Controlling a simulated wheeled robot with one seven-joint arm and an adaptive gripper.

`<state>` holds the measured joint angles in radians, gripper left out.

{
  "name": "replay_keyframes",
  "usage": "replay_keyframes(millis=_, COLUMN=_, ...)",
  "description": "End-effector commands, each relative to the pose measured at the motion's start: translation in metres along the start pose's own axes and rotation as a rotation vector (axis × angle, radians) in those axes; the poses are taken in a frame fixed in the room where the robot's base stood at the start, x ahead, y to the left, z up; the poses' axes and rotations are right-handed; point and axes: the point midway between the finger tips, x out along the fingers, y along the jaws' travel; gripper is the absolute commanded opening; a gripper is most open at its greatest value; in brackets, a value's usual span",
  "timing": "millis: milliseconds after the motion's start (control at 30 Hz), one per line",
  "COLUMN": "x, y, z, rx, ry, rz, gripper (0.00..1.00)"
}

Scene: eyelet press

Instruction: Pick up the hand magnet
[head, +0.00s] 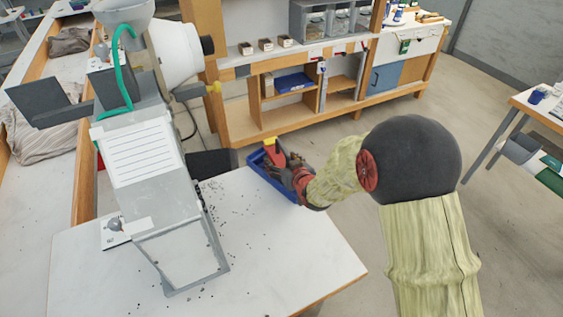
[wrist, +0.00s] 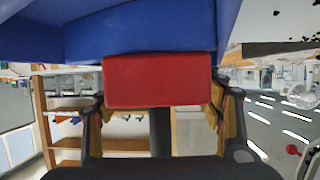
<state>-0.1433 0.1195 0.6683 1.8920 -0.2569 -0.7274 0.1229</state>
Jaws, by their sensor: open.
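The hand magnet seems to be the red block (wrist: 159,81) in the middle of the wrist view. A dark upright part shows below it, between my fingers. In the head view a red piece (head: 274,154) with a yellow top shows at the blue bin, partly hidden by my gripper. My gripper (head: 283,160) is at the bin at the table's far edge. In the wrist view its fingers (wrist: 162,115) are spread on either side of the dark part, with gaps. Whether they touch the magnet cannot be seen.
The blue bin (head: 258,178) sits at the far edge of the white table (head: 310,245). A grey press machine (head: 150,170) stands left of it, with small dark bits scattered on the tabletop. A wooden shelf bench (head: 240,125) stands behind. The table's front right is clear.

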Motion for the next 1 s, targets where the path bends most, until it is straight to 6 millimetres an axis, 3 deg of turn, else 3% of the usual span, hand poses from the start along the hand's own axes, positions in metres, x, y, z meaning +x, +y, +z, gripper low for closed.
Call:
replay_keyframes(millis=133, x=-0.0005, y=0.0, z=-0.0003, rx=0.0, ry=0.0, rz=0.0, gripper=0.66)
replay_keyframes(millis=1000, x=-0.0007, y=0.0001, z=0.0001, rx=0.0, ry=-0.001, rz=0.0, gripper=0.16)
